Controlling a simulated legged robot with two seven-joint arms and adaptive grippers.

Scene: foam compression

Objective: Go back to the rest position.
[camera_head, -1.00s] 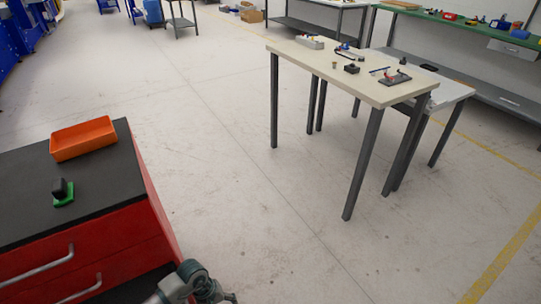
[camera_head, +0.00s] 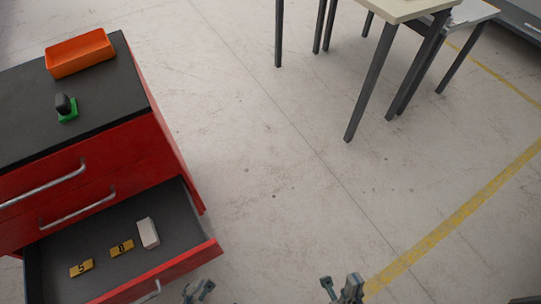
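My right gripper (camera_head: 342,287) shows at the bottom edge, right of the middle. Its two fingers stand apart with nothing between them, over bare floor. My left gripper (camera_head: 198,291) is at the bottom edge, just right of the open drawer's front. Only a small dark part of it shows, cut by the picture edge, so its fingers are unclear. I see nothing held in it. Most of both arms is out of view.
A red cabinet (camera_head: 110,165) stands left, its lower drawer (camera_head: 188,225) open, holding two yellow number tags and a white block (camera_head: 148,233). An orange tray (camera_head: 80,53) and a green-based black object (camera_head: 67,108) lie on top. A table (camera_head: 400,10) stands upper right. Floor between is clear.

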